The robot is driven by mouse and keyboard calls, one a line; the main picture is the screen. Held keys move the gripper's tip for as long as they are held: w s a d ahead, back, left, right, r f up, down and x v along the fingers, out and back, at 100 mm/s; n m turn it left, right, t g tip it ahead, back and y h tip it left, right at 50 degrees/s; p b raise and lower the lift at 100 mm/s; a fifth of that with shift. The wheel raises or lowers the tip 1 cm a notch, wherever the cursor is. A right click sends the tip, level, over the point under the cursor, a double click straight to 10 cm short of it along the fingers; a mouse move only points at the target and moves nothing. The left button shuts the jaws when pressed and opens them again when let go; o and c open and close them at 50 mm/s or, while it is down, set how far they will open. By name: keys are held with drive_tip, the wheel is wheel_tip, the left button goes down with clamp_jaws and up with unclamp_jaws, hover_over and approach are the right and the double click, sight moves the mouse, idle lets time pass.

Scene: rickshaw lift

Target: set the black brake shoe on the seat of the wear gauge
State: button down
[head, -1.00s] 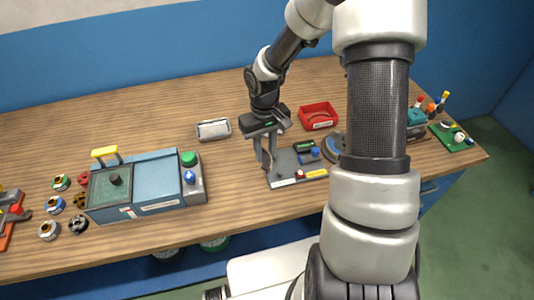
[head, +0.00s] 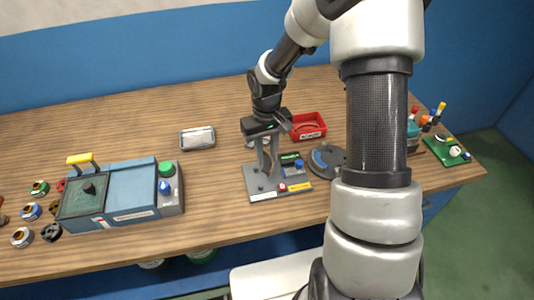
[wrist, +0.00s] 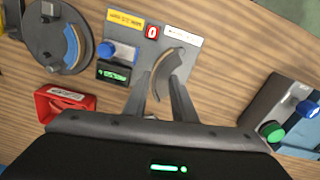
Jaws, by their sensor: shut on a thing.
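The black brake shoe (wrist: 176,62) is a curved piece with a tan lining strip, seen in the wrist view. My gripper (wrist: 165,78) is shut on it; the shoe lies between the fingertips. The wear gauge is a grey plate (wrist: 193,48) with a blue knob, a small green-lit display and a red "0" button. The shoe is over the plate's open part, beside the knob and display. In the head view my gripper (head: 268,172) points down over the left half of the gauge plate (head: 254,187). I cannot tell whether the shoe touches the plate.
A red bin (head: 308,130) stands behind the gauge, and a dark round disc (head: 327,158) lies to its right. A metal tray (head: 198,138) lies behind left. A blue machine (head: 130,190) with a green button stands left. Bare wood lies between machine and gauge.

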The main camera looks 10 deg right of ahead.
drive_tip(key=shift+f+b, duration=1.9)
drive_tip(key=shift+f, duration=0.9)
drive_tip(key=shift+f+b, duration=0.45)
drive_tip(key=c, duration=1)
unclamp_jaws()
drive_tip(key=shift+r, duration=0.1)
drive_tip(key=shift+r+p, duration=2.55)
drive_tip(key=shift+r, duration=0.9)
